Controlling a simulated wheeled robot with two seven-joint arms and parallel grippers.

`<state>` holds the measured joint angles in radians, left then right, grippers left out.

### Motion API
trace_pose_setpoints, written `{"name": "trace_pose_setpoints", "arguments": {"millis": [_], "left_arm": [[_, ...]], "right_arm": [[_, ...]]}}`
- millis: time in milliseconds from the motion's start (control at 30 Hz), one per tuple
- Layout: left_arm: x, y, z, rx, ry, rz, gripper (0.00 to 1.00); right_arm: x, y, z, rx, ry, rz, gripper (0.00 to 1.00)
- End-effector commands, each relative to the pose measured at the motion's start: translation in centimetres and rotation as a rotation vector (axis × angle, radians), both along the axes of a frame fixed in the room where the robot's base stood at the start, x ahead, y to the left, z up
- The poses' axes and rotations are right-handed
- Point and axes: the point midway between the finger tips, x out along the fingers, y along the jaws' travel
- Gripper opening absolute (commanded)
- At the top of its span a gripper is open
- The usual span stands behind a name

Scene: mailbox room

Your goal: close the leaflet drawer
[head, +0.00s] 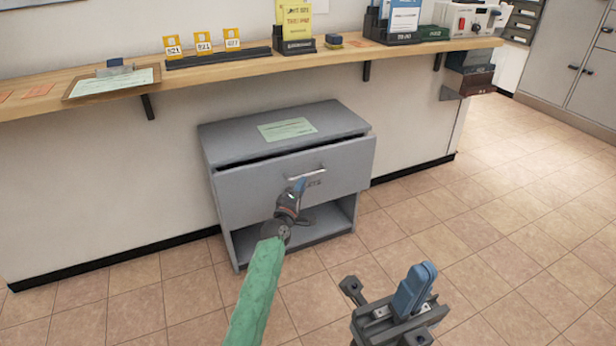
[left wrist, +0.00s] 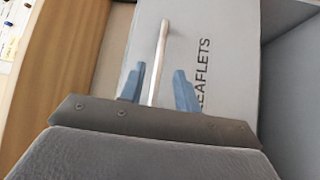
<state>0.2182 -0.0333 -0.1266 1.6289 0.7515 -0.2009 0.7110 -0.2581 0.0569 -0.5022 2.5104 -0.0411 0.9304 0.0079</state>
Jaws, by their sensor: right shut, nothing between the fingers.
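The leaflet drawer (head: 260,187) is grey and sits in a low grey cabinet (head: 220,140) under the counter. Its front stands a little out from the cabinet, with a dark gap along the top. A metal bar handle (head: 306,173) crosses its upper part. My left gripper (head: 299,185) is at the handle. In the left wrist view its blue fingers (left wrist: 160,82) are apart, with the handle (left wrist: 161,50) between them; I cannot tell whether they touch it. The drawer front (left wrist: 200,35) shows the word LEAFLETS there. My right gripper (head: 415,288) is shut and empty, at the lower right, away from the cabinet.
The wooden counter (head: 220,78) runs above the cabinet and carries a clipboard (head: 112,84), number cards and leaflet holders. The cabinet's open lower shelf (head: 250,240) is below the drawer. The tiled floor (head: 480,230) on the right is clear.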

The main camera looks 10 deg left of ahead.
Motion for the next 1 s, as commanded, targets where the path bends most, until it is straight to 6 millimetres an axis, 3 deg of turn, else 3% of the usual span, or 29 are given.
{"name": "trace_pose_setpoints", "arguments": {"millis": [400, 867, 900, 1000], "left_arm": [[5.1, -1.4, 0.7, 0.002, -0.001, -0.001, 0.32], [6.2, -1.7, 0.9, 0.002, 0.0, -0.001, 0.32], [6.2, -1.7, 0.9, 0.002, 0.0, -0.001, 0.3], [6.2, -1.7, 0.9, 0.003, -0.001, -0.001, 0.11]], "right_arm": [[0.1, 0.4, -1.6, -0.023, 0.008, -0.003, 0.0], [0.2, 0.5, -1.8, -0.031, 0.012, -0.005, 0.0], [0.2, 0.5, -1.8, -0.031, 0.012, -0.004, 0.0], [0.2, 0.5, -1.8, -0.031, 0.012, -0.004, 0.0]]}}
